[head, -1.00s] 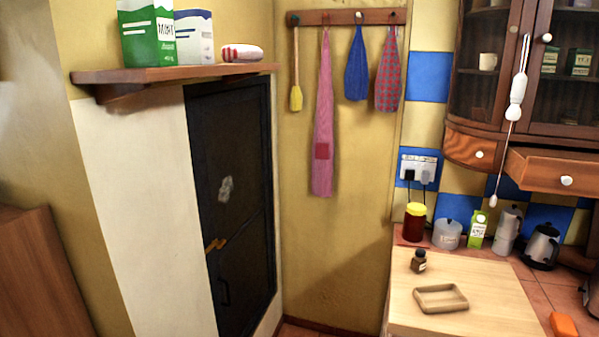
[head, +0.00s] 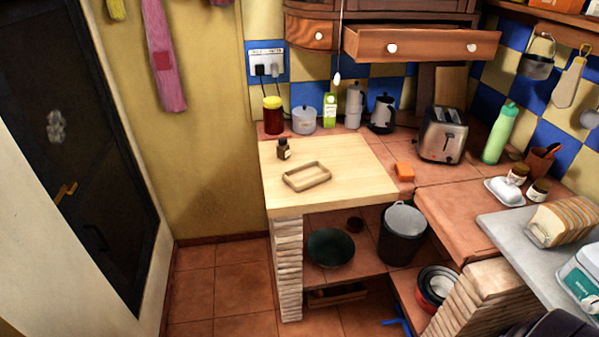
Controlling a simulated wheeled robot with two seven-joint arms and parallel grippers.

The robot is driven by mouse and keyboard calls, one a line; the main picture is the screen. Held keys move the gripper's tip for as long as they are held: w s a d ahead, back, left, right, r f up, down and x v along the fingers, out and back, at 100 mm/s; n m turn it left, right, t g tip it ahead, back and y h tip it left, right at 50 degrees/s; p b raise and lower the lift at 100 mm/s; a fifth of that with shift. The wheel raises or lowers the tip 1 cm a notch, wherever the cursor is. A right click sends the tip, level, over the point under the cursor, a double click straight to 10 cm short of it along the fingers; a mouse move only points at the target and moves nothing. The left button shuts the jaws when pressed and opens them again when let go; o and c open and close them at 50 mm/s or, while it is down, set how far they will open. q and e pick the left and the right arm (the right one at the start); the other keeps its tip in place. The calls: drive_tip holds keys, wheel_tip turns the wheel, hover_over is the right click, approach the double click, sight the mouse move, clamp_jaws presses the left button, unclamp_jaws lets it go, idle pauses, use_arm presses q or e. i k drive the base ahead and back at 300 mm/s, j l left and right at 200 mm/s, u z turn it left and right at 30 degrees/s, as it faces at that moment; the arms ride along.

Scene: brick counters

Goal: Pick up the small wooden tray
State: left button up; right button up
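The small wooden tray (head: 290,184) is a shallow, light-brown rectangle with a raised rim. It lies flat and looks empty on the pale wooden board (head: 362,182) that tops the corner of the brick counter. A small dark bottle (head: 283,150) stands on the board just behind the tray, apart from it. Neither of my grippers shows in the head view.
Behind the board stand a yellow-lidded jar (head: 273,118), a pot (head: 304,121), a green carton (head: 329,110) and a kettle (head: 382,114). An open drawer (head: 420,44) juts out above. Tiled floor (head: 222,290) is clear at left.

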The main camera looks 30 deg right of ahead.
sight(301, 178)
drive_tip(key=i+l, duration=0.2)
drive_tip(key=l, duration=0.15)
drive_tip(key=i+l, duration=0.15)
drive_tip(key=l, duration=0.2)
drive_tip(key=i+l, duration=0.2)
drive_tip(key=l, duration=0.15)
